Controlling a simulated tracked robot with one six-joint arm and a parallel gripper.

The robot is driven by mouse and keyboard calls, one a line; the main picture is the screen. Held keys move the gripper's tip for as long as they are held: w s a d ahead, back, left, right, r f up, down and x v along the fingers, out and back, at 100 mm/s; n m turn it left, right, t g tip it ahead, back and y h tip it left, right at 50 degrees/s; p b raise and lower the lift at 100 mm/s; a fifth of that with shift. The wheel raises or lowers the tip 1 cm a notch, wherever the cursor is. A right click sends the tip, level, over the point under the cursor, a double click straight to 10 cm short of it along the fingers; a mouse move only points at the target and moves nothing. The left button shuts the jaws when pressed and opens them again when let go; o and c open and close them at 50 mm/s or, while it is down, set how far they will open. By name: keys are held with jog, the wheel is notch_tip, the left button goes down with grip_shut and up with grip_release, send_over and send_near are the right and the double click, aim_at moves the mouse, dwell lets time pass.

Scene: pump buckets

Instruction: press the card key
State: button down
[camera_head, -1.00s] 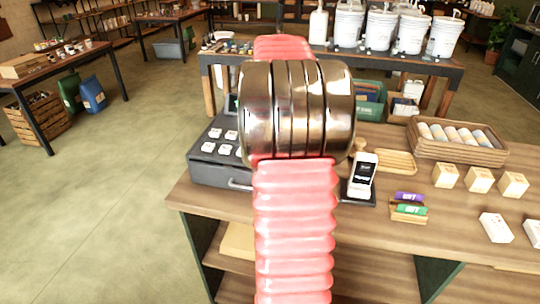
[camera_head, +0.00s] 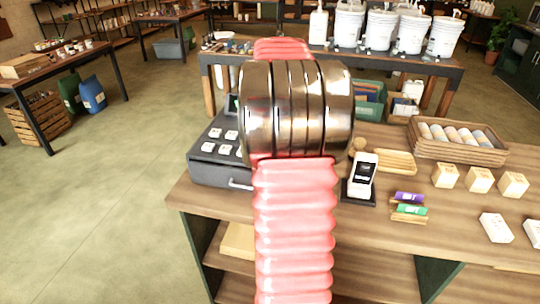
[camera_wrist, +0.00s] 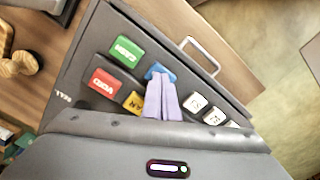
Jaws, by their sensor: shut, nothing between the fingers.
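The grey cash register (camera_head: 208,172) stands on the wooden counter, partly behind my arm; its sloped keypad (camera_wrist: 85,67) fills the middle of the wrist view. It carries a green CASH key (camera_wrist: 124,52), a red VOID key (camera_wrist: 106,83), a blue key (camera_wrist: 154,72) and a yellow key (camera_wrist: 133,102). My fingers cover parts of the blue and yellow keys. The yellow label shows only partly and the blue label is unreadable, so I cannot tell which is the card key. My gripper (camera_wrist: 160,84) is shut and empty, its tips over the blue key's edge; contact is unclear.
White number keys (camera_wrist: 196,102) lie right of my fingers. A card terminal (camera_head: 361,178) stands on the counter beside the register, with gift cards (camera_head: 409,204), small boxes (camera_head: 479,180) and a basket (camera_head: 457,151) further right. Open floor (camera_head: 105,210) lies left.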

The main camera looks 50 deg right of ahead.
jog(key=shift+f, duration=0.15)
dwell(0.4)
notch_tip(320, 180, up, 7)
dwell(1.1)
dwell(0.5)
